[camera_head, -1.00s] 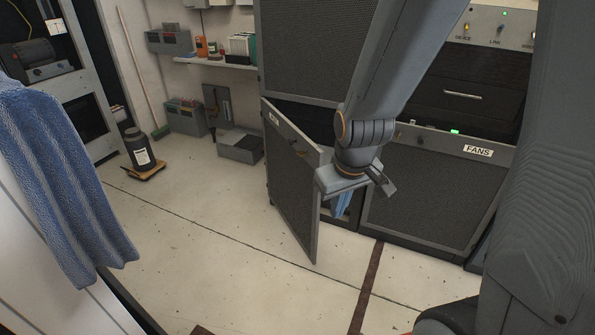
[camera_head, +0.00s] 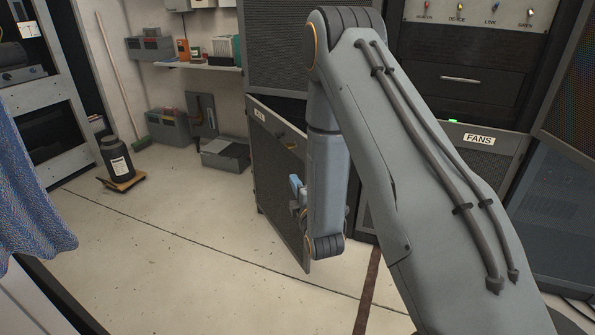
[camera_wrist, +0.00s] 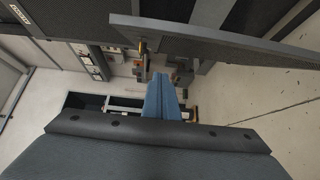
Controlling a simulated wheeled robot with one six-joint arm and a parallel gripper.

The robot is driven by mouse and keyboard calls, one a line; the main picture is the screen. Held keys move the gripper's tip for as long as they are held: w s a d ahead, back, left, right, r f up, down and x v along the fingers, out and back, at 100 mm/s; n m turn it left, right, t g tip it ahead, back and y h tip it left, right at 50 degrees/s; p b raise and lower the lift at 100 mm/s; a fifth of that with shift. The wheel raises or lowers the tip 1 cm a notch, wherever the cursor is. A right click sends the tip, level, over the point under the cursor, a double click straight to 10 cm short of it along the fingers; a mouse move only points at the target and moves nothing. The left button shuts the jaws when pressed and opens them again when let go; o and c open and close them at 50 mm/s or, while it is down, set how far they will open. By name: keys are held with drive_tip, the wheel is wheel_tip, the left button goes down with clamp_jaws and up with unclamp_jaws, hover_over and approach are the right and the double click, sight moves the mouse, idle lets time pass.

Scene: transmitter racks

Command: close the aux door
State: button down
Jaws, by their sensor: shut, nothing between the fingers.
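The aux door (camera_head: 275,190) is a low dark mesh door with a grey frame, standing ajar on the left rack. Its free edge swings out toward me, and its small label is too small to read surely. In the wrist view the door (camera_wrist: 225,42) crosses the upper right, with a small brass-coloured latch near its left end. My gripper (camera_head: 296,186) is in front of the door's outer face, partly hidden by my arm. In the wrist view its blue fingers (camera_wrist: 162,98) are together and empty, below the door's edge. Contact with the door cannot be told.
A grey box (camera_head: 226,154) and a loaded shelf (camera_head: 197,65) are behind. A blue towel (camera_head: 28,190) hangs at left. Floor before the door is clear.

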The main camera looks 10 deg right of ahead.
sight(298, 163)
drive_tip(key=shift+w+d+b, duration=0.1)
drive_tip(key=shift+w+d, duration=0.5)
drive_tip(key=shift+w, duration=1.25)
drive_tip(key=shift+w+d+b, duration=0.1)
drive_tip(key=shift+w+d, duration=0.45)
drive_tip(key=shift+w, duration=1.25)
drive_tip(key=shift+w+d+b, duration=0.1)
drive_tip(key=shift+w+d, duration=0.5)
drive_tip(key=shift+w, duration=1.25)
